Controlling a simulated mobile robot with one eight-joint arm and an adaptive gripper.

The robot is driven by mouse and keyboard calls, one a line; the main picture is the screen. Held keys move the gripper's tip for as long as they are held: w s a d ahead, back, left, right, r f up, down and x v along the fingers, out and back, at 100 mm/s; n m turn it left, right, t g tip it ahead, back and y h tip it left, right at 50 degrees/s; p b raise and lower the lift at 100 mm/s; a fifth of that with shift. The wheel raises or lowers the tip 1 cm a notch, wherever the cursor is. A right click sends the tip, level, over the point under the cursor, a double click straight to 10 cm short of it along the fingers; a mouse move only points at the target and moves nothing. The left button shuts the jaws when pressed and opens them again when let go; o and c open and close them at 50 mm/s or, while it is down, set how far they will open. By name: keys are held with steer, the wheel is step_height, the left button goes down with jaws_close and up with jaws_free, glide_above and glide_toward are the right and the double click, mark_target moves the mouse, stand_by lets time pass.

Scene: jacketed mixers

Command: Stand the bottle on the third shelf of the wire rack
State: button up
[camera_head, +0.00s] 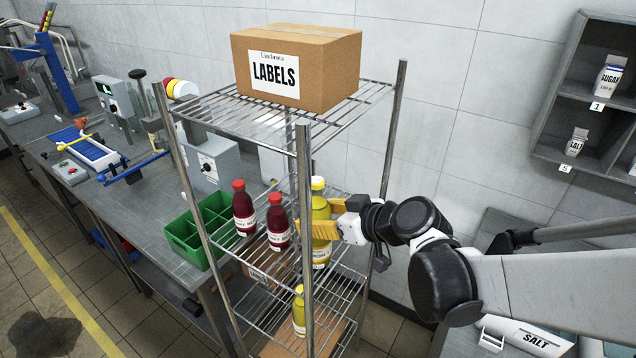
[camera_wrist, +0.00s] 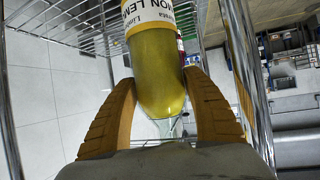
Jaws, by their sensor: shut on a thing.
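A front post of the rack stands close to the bottle's left edge in the head view. I cannot tell whether the bottle's base touches the shelf.
A cardboard box marked LABELS (camera_head: 296,68) sits on the top shelf. Another yellow bottle (camera_head: 299,312) stands on a lower shelf. A green crate (camera_head: 190,240) is on the workbench to the left. Wall cubbies (camera_head: 590,95) hold sugar and salt cartons.

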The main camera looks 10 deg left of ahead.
steer(key=b+x, duration=0.2)
steer(key=x, duration=0.5)
stand_by(0.3)
steer(key=shift+f+b, duration=0.1)
steer(key=shift+b, duration=0.2)
steer(key=o, duration=1.4)
